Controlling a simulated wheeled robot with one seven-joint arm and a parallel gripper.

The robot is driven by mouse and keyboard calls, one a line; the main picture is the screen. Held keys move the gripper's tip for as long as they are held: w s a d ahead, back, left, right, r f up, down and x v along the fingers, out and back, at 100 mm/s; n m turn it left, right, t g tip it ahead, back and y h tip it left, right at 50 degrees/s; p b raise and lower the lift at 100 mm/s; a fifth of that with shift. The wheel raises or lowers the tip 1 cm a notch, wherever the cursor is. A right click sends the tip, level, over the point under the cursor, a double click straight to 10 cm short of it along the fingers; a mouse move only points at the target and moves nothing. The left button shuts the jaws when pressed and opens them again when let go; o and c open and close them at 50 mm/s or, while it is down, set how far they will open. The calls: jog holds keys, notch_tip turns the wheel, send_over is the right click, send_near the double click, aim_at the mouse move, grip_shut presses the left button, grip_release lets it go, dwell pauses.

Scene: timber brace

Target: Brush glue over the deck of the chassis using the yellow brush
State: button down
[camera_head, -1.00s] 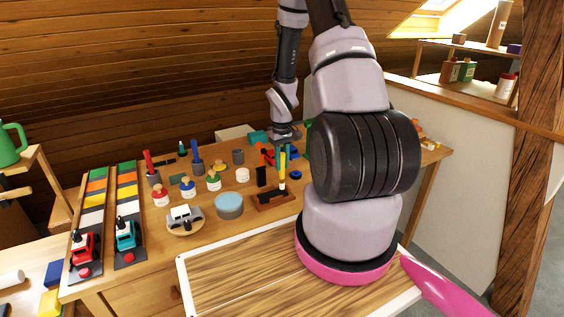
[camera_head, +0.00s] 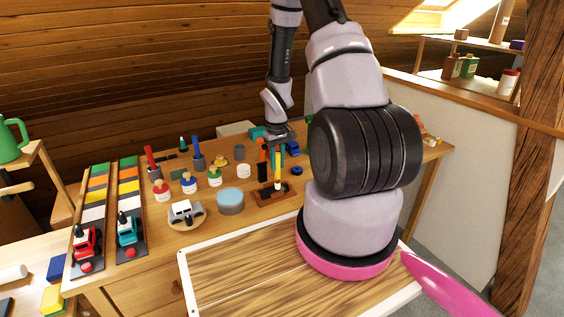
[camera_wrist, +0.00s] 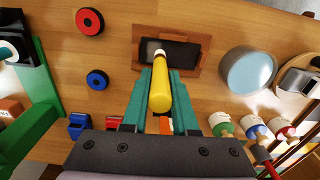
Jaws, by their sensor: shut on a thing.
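My gripper (camera_wrist: 156,98) has teal fingers, shut on the yellow brush (camera_wrist: 160,92). In the wrist view the brush's pale collar end lies over a wooden tray (camera_wrist: 197,70) with a dark inside. In the head view the brush (camera_head: 277,172) hangs upright below the gripper (camera_head: 276,151), its lower end at the tray (camera_head: 262,202). I cannot tell whether its bristles touch the tray. A grey and white toy vehicle (camera_head: 182,208) on a round wooden plate stands to the left, possibly the chassis. It also shows at the wrist view's right edge (camera_wrist: 298,80).
A round blue-topped tub (camera_head: 230,201) stands between the plate and the tray. Red (camera_wrist: 90,21) and blue (camera_wrist: 97,79) wheels lie left of the brush in the wrist view. Toy trains (camera_head: 130,231) stand at the left. Bare bench separates these.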

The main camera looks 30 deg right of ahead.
jog(key=shift+a, duration=2.9)
jog(key=d, duration=0.8)
dwell(1.1)
jog(key=shift+r, duration=2.9)
jog(key=shift+r, duration=0.15)
notch_tip(320, 180, up, 3)
jog(key=shift+f, duration=0.15)
jog(key=shift+f, duration=0.1)
